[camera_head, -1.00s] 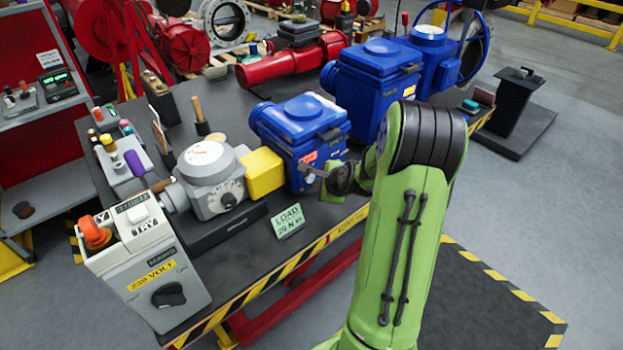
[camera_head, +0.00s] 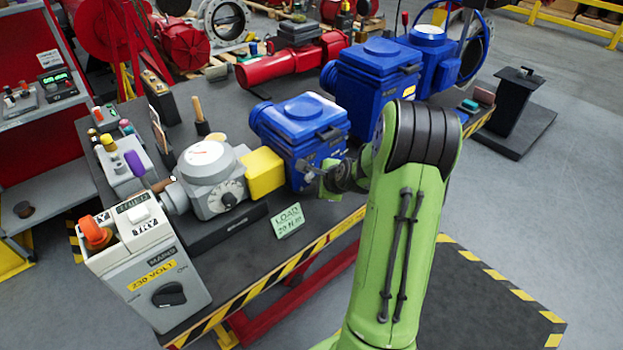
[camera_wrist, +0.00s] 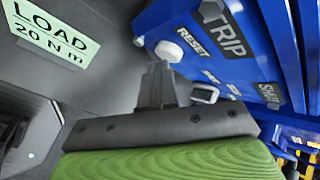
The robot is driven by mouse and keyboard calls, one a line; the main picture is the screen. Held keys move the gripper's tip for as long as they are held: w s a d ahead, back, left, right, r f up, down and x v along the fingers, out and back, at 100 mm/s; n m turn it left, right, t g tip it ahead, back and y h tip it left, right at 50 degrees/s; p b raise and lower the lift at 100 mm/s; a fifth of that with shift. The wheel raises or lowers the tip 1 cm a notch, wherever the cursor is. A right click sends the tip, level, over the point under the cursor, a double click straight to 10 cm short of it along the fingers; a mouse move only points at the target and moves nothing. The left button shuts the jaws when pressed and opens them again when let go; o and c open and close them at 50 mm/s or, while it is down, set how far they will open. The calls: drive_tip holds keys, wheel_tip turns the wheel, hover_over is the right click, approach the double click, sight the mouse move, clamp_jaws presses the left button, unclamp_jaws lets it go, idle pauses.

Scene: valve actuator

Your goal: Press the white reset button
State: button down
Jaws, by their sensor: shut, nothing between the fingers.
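The white reset button (camera_wrist: 169,51) is a small round knob on the face of the blue actuator (camera_wrist: 205,62), beside the RESET lettering and below the TRIP label (camera_wrist: 226,30) in the wrist view. My gripper (camera_wrist: 158,72) is shut and empty. Its tips appear right at the lower edge of the button; I cannot tell whether they touch it. In the head view my gripper (camera_head: 316,180) is at the front of the nearer blue actuator (camera_head: 303,125), and I cannot make out the button there.
The green LOAD 20 N m card (camera_head: 287,221) stands on the bench left of my gripper. A yellow coupling (camera_head: 263,172) joins the actuator to a grey gauge unit (camera_head: 211,175). A 230 volt control box (camera_head: 150,270) stands at the bench's left front corner.

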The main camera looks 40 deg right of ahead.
idle(0.5)
drive_tip(key=shift+s, duration=0.8)
drive_tip(key=s+b, duration=0.1)
drive_tip(key=s, duration=0.4)
drive_tip(key=shift+d, duration=0.1)
idle(0.5)
